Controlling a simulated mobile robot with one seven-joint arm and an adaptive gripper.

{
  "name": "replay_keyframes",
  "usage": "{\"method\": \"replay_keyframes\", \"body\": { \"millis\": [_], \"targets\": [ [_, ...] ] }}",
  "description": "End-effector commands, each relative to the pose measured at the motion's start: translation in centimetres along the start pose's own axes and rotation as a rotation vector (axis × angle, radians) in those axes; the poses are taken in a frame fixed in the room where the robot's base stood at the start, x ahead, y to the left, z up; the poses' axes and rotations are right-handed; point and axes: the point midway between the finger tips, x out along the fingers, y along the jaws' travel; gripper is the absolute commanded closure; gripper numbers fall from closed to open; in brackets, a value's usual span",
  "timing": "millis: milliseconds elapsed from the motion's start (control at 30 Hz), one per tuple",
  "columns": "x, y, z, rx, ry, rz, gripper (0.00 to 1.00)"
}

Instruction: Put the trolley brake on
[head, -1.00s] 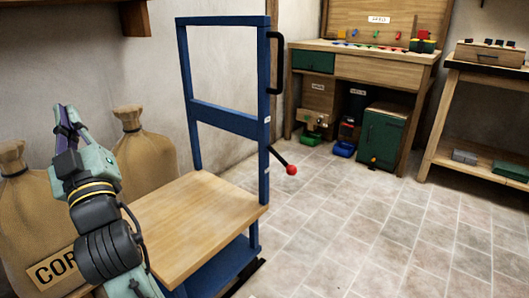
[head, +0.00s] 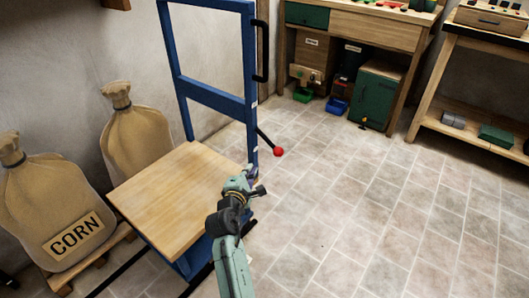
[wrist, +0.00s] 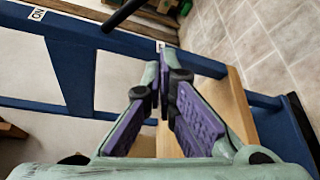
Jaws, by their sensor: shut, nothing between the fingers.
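The blue trolley (head: 215,100) with a wooden deck (head: 172,195) stands left of centre. Its brake lever (head: 266,139), a black rod with a red knob (head: 278,152), slopes down and out from the right post. My gripper (head: 252,173) is shut and empty, beside the post's foot and a little below the knob. In the wrist view my purple-padded fingers (wrist: 164,85) point at the blue frame (wrist: 70,65). The black lever (wrist: 122,15) crosses the top there, between an "ON" label (wrist: 37,14) and a second label (wrist: 160,46), too small to read. The knob is out of that view.
Corn sacks (head: 70,225) stand left of the trolley on a pallet (head: 95,258). A workbench (head: 375,30) with a green cabinet (head: 378,95) stands at the back, and a shelf table (head: 470,120) at the right. The tiled floor (head: 350,200) right of the trolley is clear.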

Motion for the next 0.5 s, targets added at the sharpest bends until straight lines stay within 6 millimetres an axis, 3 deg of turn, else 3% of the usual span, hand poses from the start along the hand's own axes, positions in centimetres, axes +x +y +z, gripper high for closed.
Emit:
{"method": "replay_keyframes", "body": {
  "millis": [500],
  "targets": [
    [0.68, -0.14, -0.25, -0.033, 0.000, 0.002, 1.00]
  ]
}}
